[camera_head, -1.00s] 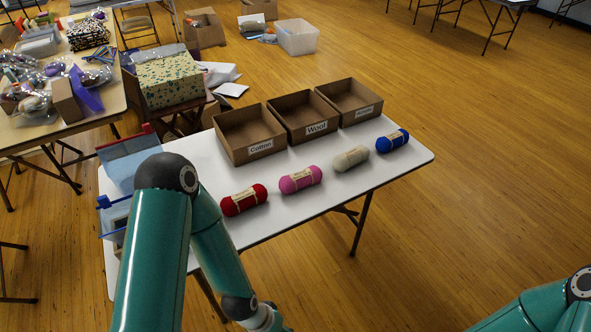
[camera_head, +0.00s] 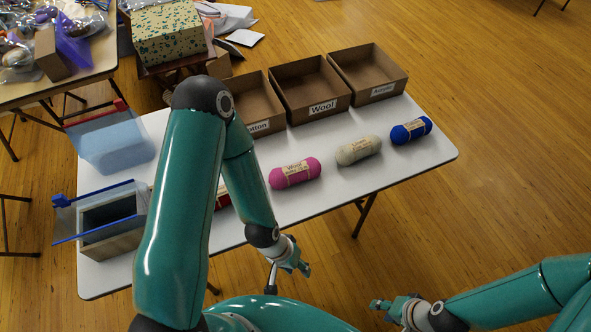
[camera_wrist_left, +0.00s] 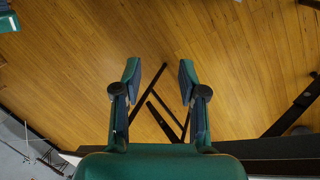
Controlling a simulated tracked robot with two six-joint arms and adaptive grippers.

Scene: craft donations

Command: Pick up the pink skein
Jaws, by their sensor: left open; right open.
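The pink skein (camera_head: 295,172) lies on the white table with a pale paper label around it, between the red skein and the cream skein. My left gripper (camera_head: 304,268) is in front of the table's near edge, below the pink skein in the picture and apart from it. In the left wrist view my left gripper (camera_wrist_left: 160,85) is open and empty, with wooden floor and dark table legs beyond it. My right gripper (camera_head: 380,304) is at the bottom of the head view, away from the table. It is small there and nothing shows in it.
A cream skein (camera_head: 359,150) and a blue skein (camera_head: 411,130) lie to the right. The red skein (camera_head: 223,196) is mostly behind my left arm. Open cardboard boxes, including the Wool box (camera_head: 318,113), stand along the back. A wooden box (camera_head: 112,238) stands at left.

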